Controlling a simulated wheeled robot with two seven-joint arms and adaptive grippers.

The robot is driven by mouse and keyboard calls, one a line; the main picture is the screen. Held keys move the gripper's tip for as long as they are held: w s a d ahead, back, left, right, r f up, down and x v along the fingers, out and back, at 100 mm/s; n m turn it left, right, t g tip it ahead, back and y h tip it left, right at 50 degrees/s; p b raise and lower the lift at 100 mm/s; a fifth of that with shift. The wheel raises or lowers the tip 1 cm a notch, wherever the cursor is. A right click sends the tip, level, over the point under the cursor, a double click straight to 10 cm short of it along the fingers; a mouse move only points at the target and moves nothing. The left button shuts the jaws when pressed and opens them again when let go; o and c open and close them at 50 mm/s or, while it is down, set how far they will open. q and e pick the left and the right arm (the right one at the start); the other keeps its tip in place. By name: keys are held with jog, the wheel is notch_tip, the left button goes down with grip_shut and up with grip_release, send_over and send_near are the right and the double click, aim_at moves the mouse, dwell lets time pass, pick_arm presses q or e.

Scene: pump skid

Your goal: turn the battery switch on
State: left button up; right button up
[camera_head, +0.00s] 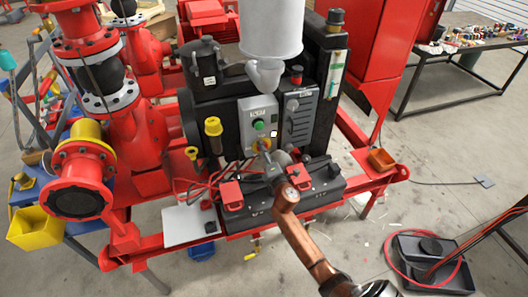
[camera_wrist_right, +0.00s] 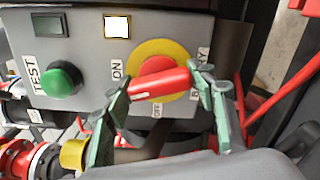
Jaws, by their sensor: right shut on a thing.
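The battery switch is a red handle (camera_wrist_right: 160,84) on a yellow round plate (camera_wrist_right: 148,48), on a grey box. In the right wrist view the handle lies nearly level, its left end just below the ON label (camera_wrist_right: 117,70); the OFF label (camera_wrist_right: 157,110) is below it. My right gripper (camera_wrist_right: 165,95) has its green fingers at both ends of the handle and is shut on it. My left gripper is not in view.
A green TEST button (camera_wrist_right: 62,79) sits beside the switch, and a square white lamp (camera_wrist_right: 117,26) is bright. Black batteries (camera_head: 318,185) with red covers and cables sit below the box.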

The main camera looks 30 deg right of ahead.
jog(key=m, duration=0.3)
jog(key=shift+m, duration=0.3)
jog(key=shift+f+m, duration=0.1)
jog(key=shift+m, duration=0.2)
jog(key=o, duration=1.2)
jog(key=v, duration=1.2)
